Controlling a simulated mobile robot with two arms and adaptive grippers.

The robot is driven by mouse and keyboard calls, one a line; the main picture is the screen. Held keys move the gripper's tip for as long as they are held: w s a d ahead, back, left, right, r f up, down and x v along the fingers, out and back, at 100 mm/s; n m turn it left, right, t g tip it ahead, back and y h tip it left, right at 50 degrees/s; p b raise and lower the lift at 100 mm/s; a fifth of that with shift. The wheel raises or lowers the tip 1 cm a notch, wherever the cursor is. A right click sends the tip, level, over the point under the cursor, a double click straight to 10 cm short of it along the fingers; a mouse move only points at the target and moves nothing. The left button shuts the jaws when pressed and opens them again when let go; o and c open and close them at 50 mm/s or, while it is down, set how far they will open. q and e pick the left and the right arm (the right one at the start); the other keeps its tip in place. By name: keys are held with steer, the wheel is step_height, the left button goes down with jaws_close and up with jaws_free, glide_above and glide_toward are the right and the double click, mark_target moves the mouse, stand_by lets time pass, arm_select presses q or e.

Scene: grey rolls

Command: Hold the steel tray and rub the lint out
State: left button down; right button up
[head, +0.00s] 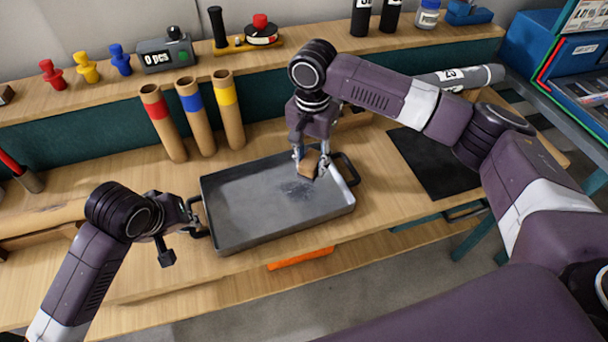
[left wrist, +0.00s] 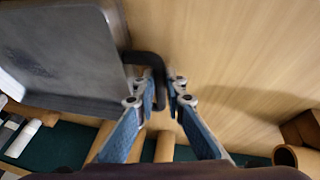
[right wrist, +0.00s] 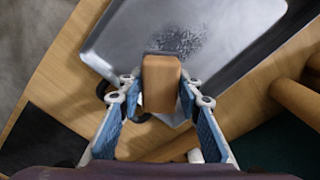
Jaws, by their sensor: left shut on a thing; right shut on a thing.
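The steel tray (head: 240,221) lies on the wooden bench, with a black handle at each end. A patch of dark lint (head: 297,189) is on its floor, right of the middle; it also shows in the right wrist view (right wrist: 177,41). My left gripper (head: 194,216) is shut on the tray's left handle (left wrist: 150,62). My right gripper (head: 312,170) is shut on a tan block (right wrist: 161,85), which has a dark underside. The block is over the right part of the tray beside the lint. I cannot tell whether it touches the tray floor.
Three cardboard tubes with red, blue and yellow bands (head: 191,110) stand behind the tray. A black mat (head: 432,165) lies to its right. An orange item (head: 301,258) is below the bench's front edge. A shelf with colored pegs (head: 86,67) runs along the back.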

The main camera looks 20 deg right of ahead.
steer(key=r, duration=0.2)
glide_above(285, 192)
steer(key=s, duration=0.1)
steer(key=shift+s+f, duration=0.2)
steer(key=shift+f, duration=3.7)
steer(key=shift+w+d+f, duration=0.1)
steer(key=shift+d+f, duration=0.1)
steer(key=shift+f, duration=0.1)
steer(key=shift+d+f, duration=0.1)
steer(key=shift+d, duration=0.25)
steer(key=shift+c, duration=0.6)
steer(key=shift+w+d, duration=0.15)
steer(key=shift+d, duration=1.7)
steer(key=a, duration=0.5)
steer(key=shift+s, duration=0.25)
steer(key=shift+w, duration=0.75)
steer(key=shift+d, duration=2)
steer(key=shift+s+a, duration=0.1)
steer(key=shift+a, duration=1.95)
step_height(285, 192, up, 8)
steer(key=shift+r, duration=0.2)
